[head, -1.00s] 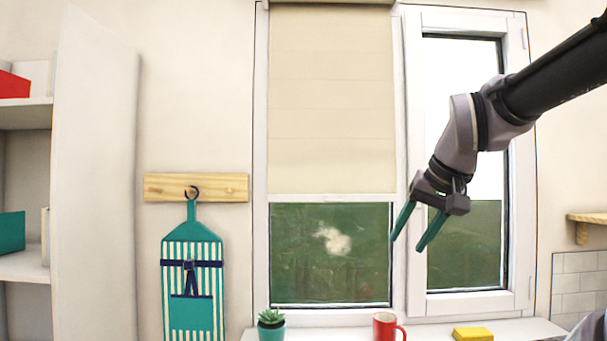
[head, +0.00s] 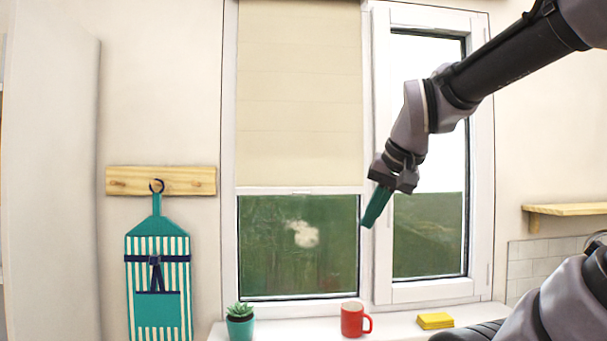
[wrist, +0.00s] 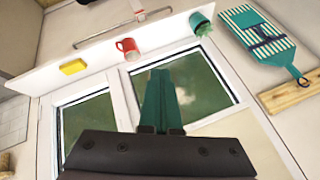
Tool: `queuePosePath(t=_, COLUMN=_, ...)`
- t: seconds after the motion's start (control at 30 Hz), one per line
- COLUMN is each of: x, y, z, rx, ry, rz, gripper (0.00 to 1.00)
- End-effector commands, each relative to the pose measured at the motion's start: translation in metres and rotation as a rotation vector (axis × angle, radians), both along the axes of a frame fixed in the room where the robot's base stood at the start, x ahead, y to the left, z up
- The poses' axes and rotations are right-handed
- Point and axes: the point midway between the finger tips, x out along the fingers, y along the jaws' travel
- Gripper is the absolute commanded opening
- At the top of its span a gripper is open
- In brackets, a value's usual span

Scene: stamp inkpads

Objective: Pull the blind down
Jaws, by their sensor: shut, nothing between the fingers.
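A cream blind (head: 300,95) covers the upper part of the left window pane. The green fingers are together and empty. In the wrist view my gripper (wrist: 159,78) points toward the lower glass and sill, and part of the blind (wrist: 245,128) shows beside the gripper body.
A red mug (head: 352,320), a potted succulent (head: 240,325) and a yellow block (head: 435,321) stand on the sill (head: 390,328). A striped apron (head: 158,275) hangs from a wooden rack (head: 200,181) at left. A wooden shelf (head: 570,209) is at right.

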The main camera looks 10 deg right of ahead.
Motion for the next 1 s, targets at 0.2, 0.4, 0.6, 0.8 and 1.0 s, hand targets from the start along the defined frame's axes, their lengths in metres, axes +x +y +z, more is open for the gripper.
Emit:
queuePosePath(t=0.2, x=0.087, y=0.013, z=0.077, rx=0.144, ry=0.099, rz=-0.284, gripper=0.0)
queuePosePath(t=0.4, x=0.182, y=0.036, z=0.135, rx=0.295, ry=0.16, rz=-0.643, gripper=0.0)
queuePosePath(t=0.6, x=0.246, y=0.058, z=0.162, rx=0.416, ry=0.168, rz=-0.922, gripper=0.0)
queuePosePath(t=0.8, x=0.267, y=0.066, z=0.168, rx=0.465, ry=0.165, rz=-1.023, gripper=0.0)
queuePosePath(t=1.0, x=0.278, y=0.066, z=0.147, rx=0.465, ry=0.166, rz=-1.027, gripper=0.0)
